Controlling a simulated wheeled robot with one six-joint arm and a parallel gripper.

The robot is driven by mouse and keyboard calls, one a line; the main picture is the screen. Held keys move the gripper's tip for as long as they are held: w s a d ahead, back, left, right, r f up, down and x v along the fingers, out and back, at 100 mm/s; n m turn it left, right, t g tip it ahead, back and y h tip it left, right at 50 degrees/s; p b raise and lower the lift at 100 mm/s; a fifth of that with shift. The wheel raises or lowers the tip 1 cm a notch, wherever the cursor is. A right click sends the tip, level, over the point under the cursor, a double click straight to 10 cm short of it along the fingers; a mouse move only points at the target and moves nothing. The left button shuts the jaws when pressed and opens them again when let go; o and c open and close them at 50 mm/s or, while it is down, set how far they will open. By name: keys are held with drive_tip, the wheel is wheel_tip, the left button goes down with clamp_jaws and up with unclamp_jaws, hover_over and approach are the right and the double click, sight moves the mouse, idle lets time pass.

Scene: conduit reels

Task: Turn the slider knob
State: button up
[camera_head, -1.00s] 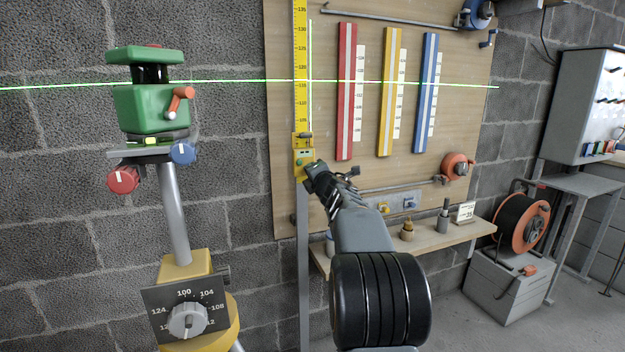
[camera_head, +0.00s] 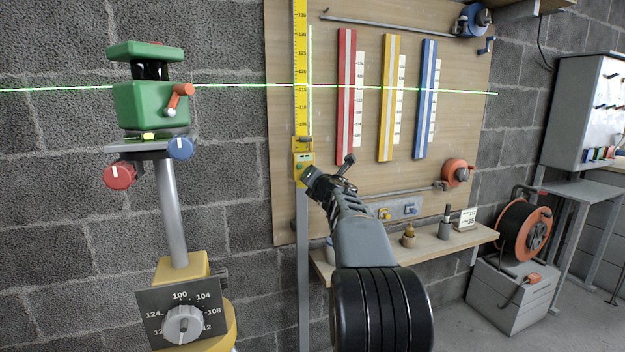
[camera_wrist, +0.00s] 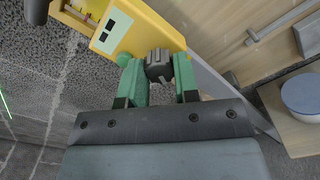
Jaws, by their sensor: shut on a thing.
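The slider (camera_head: 303,168) is a yellow block on the lower part of the yellow vertical scale (camera_head: 300,60). In the wrist view the slider (camera_wrist: 125,28) is at the top, tilted, with a small dark-marked display panel. Its knob (camera_wrist: 158,66) is dark grey and ribbed, and sits between my green fingers. My gripper (camera_wrist: 160,80) is shut on the knob, one finger on each side. In the head view my gripper (camera_head: 312,180) meets the slider's lower right, and the knob is hidden there.
A wooden board behind carries a red strip (camera_head: 346,95), a yellow strip (camera_head: 387,95) and a blue strip (camera_head: 426,95). A shelf (camera_head: 455,242) with small items lies below right. A green laser level (camera_head: 150,106) on a post stands left; its line crosses the scale above the slider.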

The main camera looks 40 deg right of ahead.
idle(0.3)
drive_tip(key=o, duration=0.9)
drive_tip(key=shift+p+v, duration=0.35)
drive_tip(key=shift+v, duration=6.55)
